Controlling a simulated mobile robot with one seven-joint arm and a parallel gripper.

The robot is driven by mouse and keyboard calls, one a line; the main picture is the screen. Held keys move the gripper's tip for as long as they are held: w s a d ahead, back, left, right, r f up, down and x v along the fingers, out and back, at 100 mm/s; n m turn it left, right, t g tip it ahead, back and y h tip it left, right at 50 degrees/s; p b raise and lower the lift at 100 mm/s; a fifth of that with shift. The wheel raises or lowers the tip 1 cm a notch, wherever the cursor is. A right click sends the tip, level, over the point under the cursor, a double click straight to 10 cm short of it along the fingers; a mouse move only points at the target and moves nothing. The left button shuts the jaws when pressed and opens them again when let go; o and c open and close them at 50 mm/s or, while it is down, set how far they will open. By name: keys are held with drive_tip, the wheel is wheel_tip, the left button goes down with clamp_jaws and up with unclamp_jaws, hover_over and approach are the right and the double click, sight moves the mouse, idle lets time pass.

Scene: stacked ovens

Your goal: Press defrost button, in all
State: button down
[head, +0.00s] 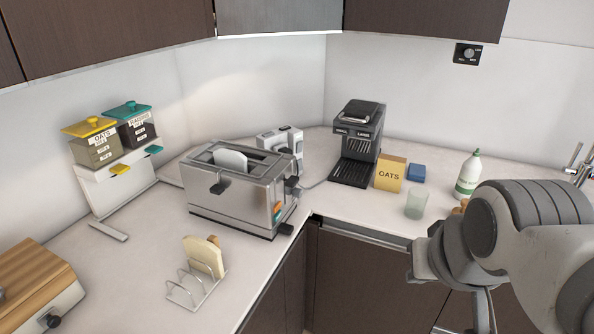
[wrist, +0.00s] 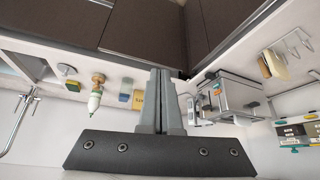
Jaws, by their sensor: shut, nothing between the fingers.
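A silver toaster (head: 230,205) stands in the counter corner in the head view, with a pale slice (head: 230,159) in one slot. Small coloured buttons (head: 277,211), orange and teal among them, sit on its right end; their labels are too small to read. Dark levers show on its sides. In the wrist view, which is upside down, the toaster (wrist: 230,98) is right of my gripper (wrist: 161,72). My gripper's fingers are together and empty, apart from the toaster. In the head view my arm is at the lower right and the fingertips cannot be made out.
A rack (head: 198,285) with bread stands in front of the toaster. A coffee machine (head: 359,145), an oats box (head: 391,174), a glass (head: 416,204) and a white bottle (head: 468,176) are to the right. Canisters on a stand (head: 117,175) are left. Cabinets hang above.

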sight(278, 216)
drive_tip(key=w+a+f+m+t+b, duration=0.1)
drive_tip(key=w+f+m+t+b, duration=0.2)
drive_tip(key=w, duration=0.6)
drive_tip(key=w+a+f+t+b, duration=0.1)
drive_tip(key=w+f+b, duration=0.2)
drive_tip(key=w+f, duration=0.45)
drive_tip(key=w+a+f+m+t+y+b, duration=0.2)
drive_tip(key=w+a+f+y+b, duration=0.4)
drive_tip(key=w+a, duration=0.4)
wheel_tip(278, 216, down, 3)
drive_tip(key=shift+w+r+m+t+y, duration=0.15)
drive_tip(key=shift+w+m+t+y, duration=0.3)
drive_tip(key=shift+w+t, duration=0.3)
drive_tip(key=shift+s, duration=0.1)
drive_tip(key=w+a+b, duration=0.2)
drive_tip(key=w+a, duration=0.1)
drive_tip(key=a, duration=0.5)
drive_tip(key=shift+a, duration=0.15)
